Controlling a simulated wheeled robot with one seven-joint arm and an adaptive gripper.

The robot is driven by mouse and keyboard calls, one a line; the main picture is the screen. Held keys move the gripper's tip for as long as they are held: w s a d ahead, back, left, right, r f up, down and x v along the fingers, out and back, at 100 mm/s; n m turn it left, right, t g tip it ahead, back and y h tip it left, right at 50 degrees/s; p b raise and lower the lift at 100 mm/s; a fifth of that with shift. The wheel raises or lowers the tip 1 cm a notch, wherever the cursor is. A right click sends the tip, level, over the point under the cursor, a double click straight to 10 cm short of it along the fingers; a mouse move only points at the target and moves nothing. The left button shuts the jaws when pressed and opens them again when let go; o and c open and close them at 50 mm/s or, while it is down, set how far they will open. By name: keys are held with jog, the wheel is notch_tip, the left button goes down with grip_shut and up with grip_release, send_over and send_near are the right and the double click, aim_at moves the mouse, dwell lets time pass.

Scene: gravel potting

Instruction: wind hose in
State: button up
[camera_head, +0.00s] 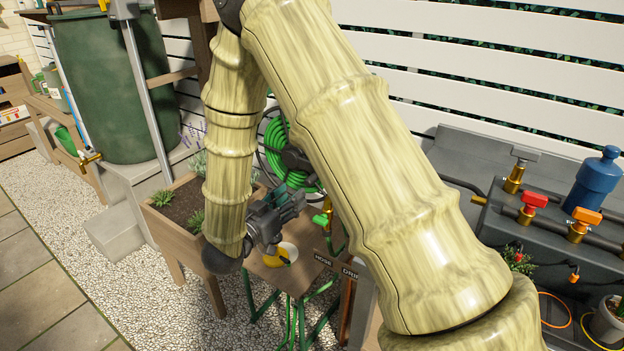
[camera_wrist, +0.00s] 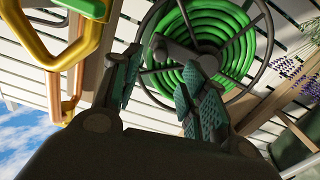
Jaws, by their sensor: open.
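The hose reel, a dark wire wheel (camera_head: 262,165) wound with bright green hose (camera_head: 273,143), is mounted by the white slatted fence, partly hidden behind my arm. In the wrist view the coiled green hose (camera_wrist: 238,52) fills the upper middle. A dark grey bar (camera_wrist: 185,52) crosses the reel's hub; it looks like the crank, partly behind my fingers. My gripper (camera_head: 296,200) is open with nothing seen between its fingers. In the wrist view my gripper (camera_wrist: 160,88) points at the lower part of the reel; I cannot tell whether it touches it.
A yellow-orange curved fitting (camera_wrist: 72,48) is close on the left in the wrist view. Valves (camera_head: 533,203) line the grey bench at right.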

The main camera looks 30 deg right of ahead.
aim_at(307, 184)
jog(key=x, duration=1)
jog(key=shift+w+d+b, duration=0.1)
jog(key=shift+d+b, duration=0.2)
grip_shut()
